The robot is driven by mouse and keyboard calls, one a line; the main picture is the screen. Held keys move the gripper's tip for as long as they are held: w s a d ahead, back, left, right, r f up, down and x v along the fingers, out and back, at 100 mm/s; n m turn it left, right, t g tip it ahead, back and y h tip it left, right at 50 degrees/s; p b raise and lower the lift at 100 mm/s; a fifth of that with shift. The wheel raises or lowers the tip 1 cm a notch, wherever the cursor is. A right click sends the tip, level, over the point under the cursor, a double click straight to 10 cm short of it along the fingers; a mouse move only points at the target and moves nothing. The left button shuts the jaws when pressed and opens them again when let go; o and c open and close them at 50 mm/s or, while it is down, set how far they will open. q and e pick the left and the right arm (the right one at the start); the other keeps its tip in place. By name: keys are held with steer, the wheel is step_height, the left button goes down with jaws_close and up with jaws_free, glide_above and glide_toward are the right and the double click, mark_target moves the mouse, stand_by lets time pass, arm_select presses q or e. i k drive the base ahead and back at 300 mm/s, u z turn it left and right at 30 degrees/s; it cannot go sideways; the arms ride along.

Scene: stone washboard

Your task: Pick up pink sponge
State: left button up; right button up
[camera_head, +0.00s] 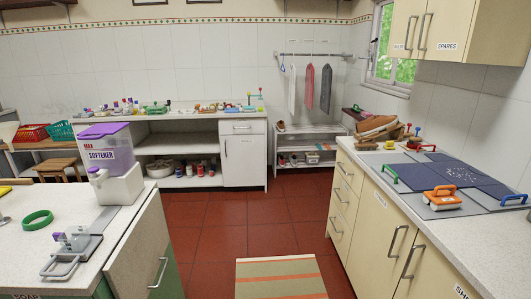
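I cannot make out a pink sponge in the head view. Many small coloured items (155,107) lie on the far white counter, too small to tell apart. Neither of my grippers shows in this view.
The right counter (430,233) runs along the right, with drawers and cabinet doors below. The left counter (75,205) holds a softener dispenser (110,155) and a green ring (38,217). A striped rug (280,279) lies on the clear red floor between them.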

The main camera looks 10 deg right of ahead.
mark_target(367, 115)
steer(key=z, duration=0.05)
steer(key=i, duration=2.25)
steer(key=z, duration=1.05)
steer(key=i, duration=1.25)
steer(key=z, duration=0.5)
